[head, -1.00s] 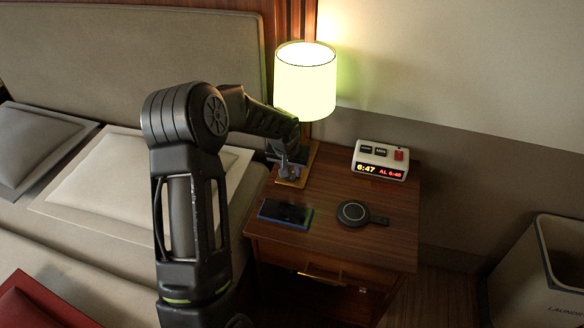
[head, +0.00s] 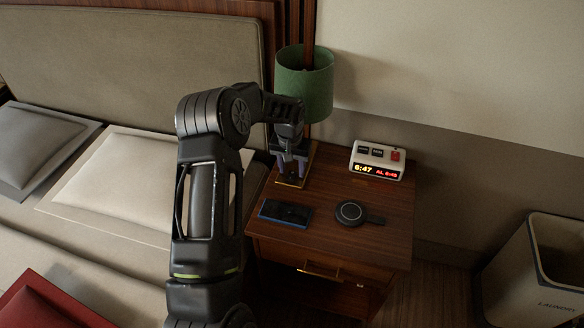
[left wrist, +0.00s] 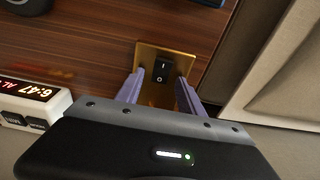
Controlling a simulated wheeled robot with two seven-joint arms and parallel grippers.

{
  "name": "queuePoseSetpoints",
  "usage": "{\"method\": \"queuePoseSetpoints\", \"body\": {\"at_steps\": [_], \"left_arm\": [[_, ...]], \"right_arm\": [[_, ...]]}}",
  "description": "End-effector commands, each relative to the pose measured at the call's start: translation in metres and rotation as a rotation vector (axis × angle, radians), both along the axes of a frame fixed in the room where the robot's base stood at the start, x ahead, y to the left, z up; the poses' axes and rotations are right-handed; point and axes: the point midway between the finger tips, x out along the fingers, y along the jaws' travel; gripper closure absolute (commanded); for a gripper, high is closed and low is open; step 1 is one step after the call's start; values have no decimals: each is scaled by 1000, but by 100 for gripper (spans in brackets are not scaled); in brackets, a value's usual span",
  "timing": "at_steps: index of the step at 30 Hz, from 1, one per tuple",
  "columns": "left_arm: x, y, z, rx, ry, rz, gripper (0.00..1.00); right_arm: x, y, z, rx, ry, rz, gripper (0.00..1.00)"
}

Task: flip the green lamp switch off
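The green lamp (head: 304,88) stands at the back left of the nightstand, and its shade is unlit. In the left wrist view a black rocker switch (left wrist: 161,71) marked with I and O sits on a brass plate (left wrist: 158,98). The plate's front edge also shows in the head view, under my gripper. My left gripper (head: 293,168) is over the plate, pointing down. In the left wrist view its two purple-grey fingers (left wrist: 161,80) are apart, one on each side of the switch, with nothing between them held. My right gripper is in neither view.
On the nightstand (head: 345,240) lie a dark phone (head: 285,212) and a round black charger (head: 351,212); an alarm clock (head: 376,160) stands behind. The bed and pillow (head: 115,180) are on the left. A laundry bin (head: 540,270) stands at the right.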

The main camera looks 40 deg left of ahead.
Motion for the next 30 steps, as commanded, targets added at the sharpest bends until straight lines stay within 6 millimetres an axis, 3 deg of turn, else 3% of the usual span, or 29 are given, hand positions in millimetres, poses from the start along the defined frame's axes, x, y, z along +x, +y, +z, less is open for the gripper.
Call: {"method": "queuePoseSetpoints", "body": {"at_steps": [10,24,30], "left_arm": [[0,0,6,0,-1,0,55],[-9,-3,71,0,-1,-1,55],[-10,-4,77,0,1,0,55]], "right_arm": [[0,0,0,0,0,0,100],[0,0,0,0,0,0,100],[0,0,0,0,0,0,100]]}}
